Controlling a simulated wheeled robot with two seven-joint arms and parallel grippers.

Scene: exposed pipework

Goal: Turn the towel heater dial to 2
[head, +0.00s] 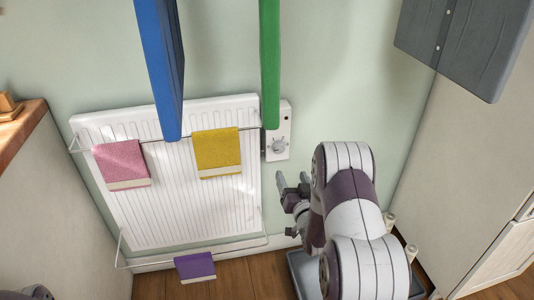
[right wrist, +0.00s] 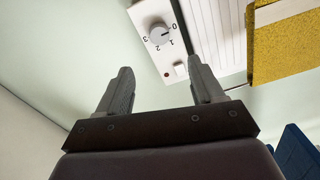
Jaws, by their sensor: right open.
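The towel heater (head: 180,215) is a white ribbed panel on the wall. Its white control box (head: 284,118) stands at its upper right edge and carries a round grey dial (head: 278,145). In the right wrist view the dial (right wrist: 158,35) is ringed by the numbers 0 to 3. Its dark mark points to the side of 0 and 1; the exact setting is hard to tell. My right gripper (head: 292,181) is open and empty, below and slightly right of the dial, apart from it. In the right wrist view the dial lies beyond the open fingertips (right wrist: 160,68). My left gripper is not in view.
Pink (head: 121,161), yellow (head: 217,150) and purple (head: 195,266) towels hang on the rails. Blue (head: 160,65) and green (head: 270,60) pipes cross in front of the wall. A grey box (head: 467,40) is upper right. A grey tray (head: 303,276) lies on the floor.

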